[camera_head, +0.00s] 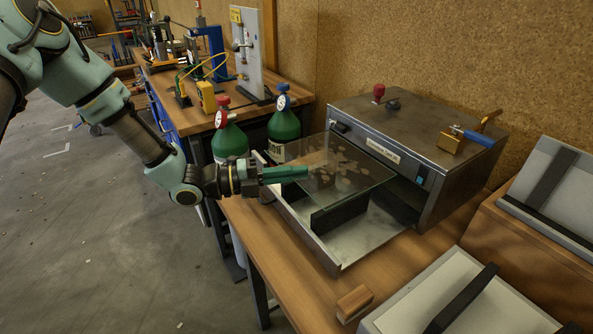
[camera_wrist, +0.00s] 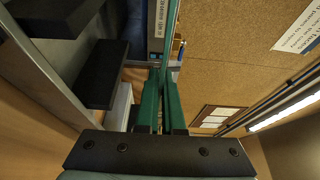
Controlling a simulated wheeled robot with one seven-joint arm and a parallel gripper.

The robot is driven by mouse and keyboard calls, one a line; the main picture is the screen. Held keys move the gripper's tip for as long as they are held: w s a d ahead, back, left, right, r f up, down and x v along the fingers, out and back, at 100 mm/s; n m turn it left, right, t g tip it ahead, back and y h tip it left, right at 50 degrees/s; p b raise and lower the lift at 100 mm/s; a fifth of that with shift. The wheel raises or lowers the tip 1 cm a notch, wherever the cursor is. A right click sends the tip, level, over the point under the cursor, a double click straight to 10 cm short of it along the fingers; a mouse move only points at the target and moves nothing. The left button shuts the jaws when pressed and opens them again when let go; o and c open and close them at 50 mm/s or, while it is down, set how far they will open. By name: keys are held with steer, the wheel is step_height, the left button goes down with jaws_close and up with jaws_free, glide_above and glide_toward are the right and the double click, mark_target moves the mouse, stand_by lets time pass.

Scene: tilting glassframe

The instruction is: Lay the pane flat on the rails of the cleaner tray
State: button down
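The clear glass pane (camera_head: 350,168), with pale smudges on it, is over the pulled-out metal cleaner tray (camera_head: 352,250). My gripper (camera_head: 300,172) comes from the left with its green fingers shut on the pane's near-left edge. The pane looks close to level. In the wrist view the pane (camera_wrist: 173,45) shows nearly edge-on between the fingers (camera_wrist: 160,105). A black rail (camera_head: 340,213) stands in the tray below the pane. Two black rails show in the wrist view, one nearer (camera_wrist: 102,75) and one at the upper left (camera_wrist: 55,14), with a gap between them and the pane.
The metal cleaner housing (camera_head: 425,140) stands behind the tray. Two green gas bottles (camera_head: 229,135) stand left of the tray. A wooden block (camera_head: 354,303) lies on the bench in front. Grey panels with black bars (camera_head: 460,295) are at the right.

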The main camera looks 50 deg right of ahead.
steer(key=shift+f+b, duration=1.7)
steer(key=shift+f, duration=1.5)
steer(key=shift+f, duration=0.2)
steer(key=c, duration=1)
jaws_free()
steer(key=shift+f, duration=0.1)
steer(key=shift+o, duration=0.2)
steer(key=shift+w+a, duration=0.1)
steer(key=b+v, duration=0.3)
steer(key=v, duration=0.7)
steer(key=shift+w+a+b, duration=0.15)
steer(key=shift+a+b, duration=0.05)
steer(key=shift+b, duration=0.1)
